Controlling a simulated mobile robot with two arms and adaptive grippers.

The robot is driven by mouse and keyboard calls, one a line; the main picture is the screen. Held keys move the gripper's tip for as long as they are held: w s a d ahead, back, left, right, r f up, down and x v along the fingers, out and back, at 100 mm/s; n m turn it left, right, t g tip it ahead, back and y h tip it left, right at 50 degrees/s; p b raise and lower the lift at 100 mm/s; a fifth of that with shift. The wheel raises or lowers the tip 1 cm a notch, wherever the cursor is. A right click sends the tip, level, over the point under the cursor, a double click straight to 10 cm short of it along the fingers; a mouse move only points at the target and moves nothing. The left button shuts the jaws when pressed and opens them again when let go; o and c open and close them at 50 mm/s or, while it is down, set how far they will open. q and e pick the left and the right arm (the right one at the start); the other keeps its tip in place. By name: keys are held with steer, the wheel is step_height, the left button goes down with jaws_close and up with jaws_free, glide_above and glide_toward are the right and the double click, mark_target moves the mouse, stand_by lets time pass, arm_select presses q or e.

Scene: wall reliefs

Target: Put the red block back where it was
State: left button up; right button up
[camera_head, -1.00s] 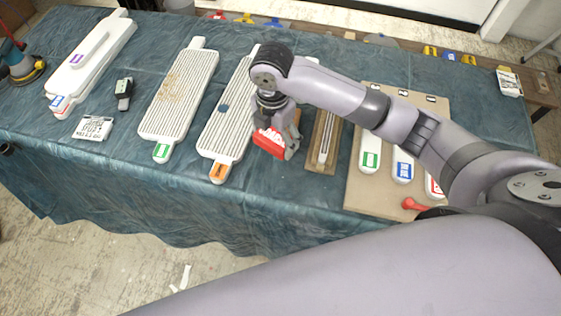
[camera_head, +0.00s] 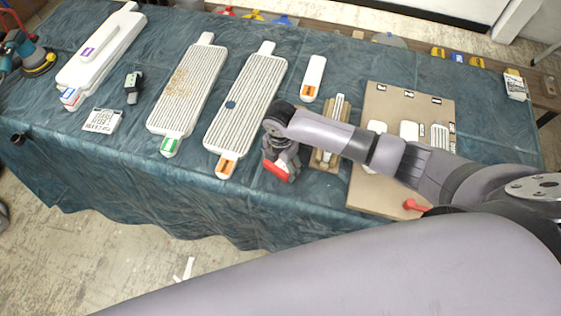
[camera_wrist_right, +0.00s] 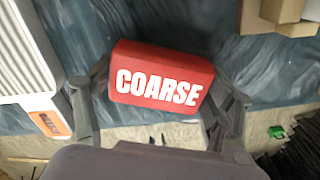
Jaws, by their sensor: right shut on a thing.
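The red block (camera_head: 278,171) is in my right gripper (camera_head: 282,169), over the front part of the blue-green covered table in the head view. It is just right of the ribbed white board with the orange end tag. In the right wrist view, the red block (camera_wrist_right: 160,84) shows white "COARSE" lettering. The fingers of my right gripper (camera_wrist_right: 158,104) are on either side of it. The height of the block over the cloth is hard to tell. My left gripper is not in view.
Ribbed white boards (camera_head: 247,108) (camera_head: 188,88) lie left of my right gripper. A wooden piece with a white strip (camera_head: 328,140) lies close on its right. A tan board (camera_head: 372,190) with white pieces lies further right, partly behind my arm. Bare cloth (camera_head: 262,210) shows at the front.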

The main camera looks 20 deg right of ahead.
mark_target(280, 163)
steer(key=shift+f, duration=0.15)
steer(key=o, duration=1.1)
step_height(280, 163, up, 12)
steer(key=b, duration=0.1)
steer(key=shift+r, duration=0.2)
